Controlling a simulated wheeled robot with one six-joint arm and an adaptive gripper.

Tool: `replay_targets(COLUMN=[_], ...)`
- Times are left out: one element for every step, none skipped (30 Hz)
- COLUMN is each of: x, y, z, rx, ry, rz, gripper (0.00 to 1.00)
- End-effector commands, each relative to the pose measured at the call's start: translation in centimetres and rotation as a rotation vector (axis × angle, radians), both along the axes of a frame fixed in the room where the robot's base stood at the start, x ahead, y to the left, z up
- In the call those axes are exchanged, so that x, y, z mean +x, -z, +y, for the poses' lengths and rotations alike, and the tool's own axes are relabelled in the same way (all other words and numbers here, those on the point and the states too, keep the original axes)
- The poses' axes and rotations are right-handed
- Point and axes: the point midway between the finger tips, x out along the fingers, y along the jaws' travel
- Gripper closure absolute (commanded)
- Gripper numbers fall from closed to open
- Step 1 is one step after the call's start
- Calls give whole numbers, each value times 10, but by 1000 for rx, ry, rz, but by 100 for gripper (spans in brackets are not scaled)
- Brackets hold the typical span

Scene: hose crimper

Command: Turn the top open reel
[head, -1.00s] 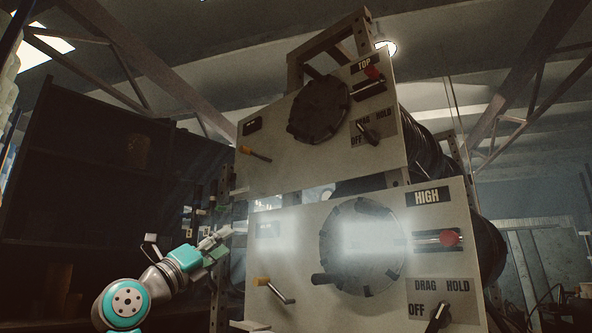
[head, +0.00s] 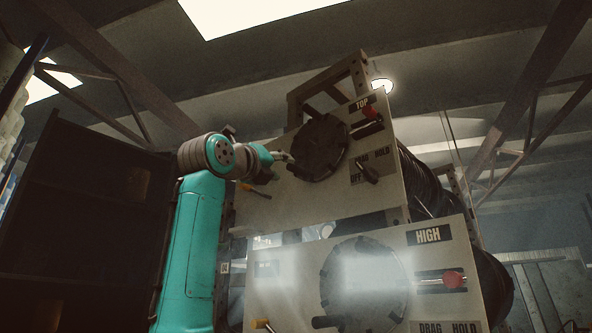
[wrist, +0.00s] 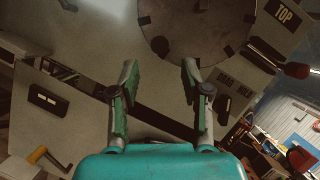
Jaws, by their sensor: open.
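The top reel's round dark disc (head: 322,146) is on the upper pale panel, beside the TOP label (head: 362,104). In the wrist view the disc (wrist: 205,25) fills the upper middle, and a dark round knob (wrist: 160,45) shows at its lower left edge. My gripper (head: 284,163) is raised at the disc's left side in the head view. In the wrist view my gripper (wrist: 158,78) has its two fingers spread, with nothing between them. The knob appears beyond the fingertips, between their lines; I cannot tell the gap in depth.
A red-knobbed lever (head: 368,112) and a black drag switch (head: 366,171) are right of the disc. An orange-tipped handle (wrist: 38,155) is at the wrist view's lower left. The HIGH panel (head: 275,292) with its own disc is below. A dark shelf (head: 85,215) stands left.

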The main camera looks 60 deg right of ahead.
Motion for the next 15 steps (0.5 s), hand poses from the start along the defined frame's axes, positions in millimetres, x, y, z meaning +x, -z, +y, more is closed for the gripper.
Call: replay_targets(x=[-1, -2, -1, -2, -3, -2, -2, -2, -2, -3, -3, -3, -3, -2, -2], y=[-3, -4, -7, -9, -11, -13, -15, -16, -18, -20, -21, -23, -24, -25, -26], z=[-9, -14, -21, -26, -31, -38, -43, -48, -54, -58, -62, -66, -70, -73, -76], rx=[0, 0, 0, 0, 0, 0, 0, 0, -1, -1, 0, 0, 0, 0, 0], ry=[4, 5, 5, 5, 5, 4, 6, 6, 4, 4, 4, 4, 3, 3, 3], rz=[2, 3, 3, 1, 1, 2, 2, 2, 2, 2, 2, 2, 1, 1, 1], gripper=[53, 53, 53, 53, 53, 53, 53, 53, 53, 53, 53, 53, 53, 53, 53])
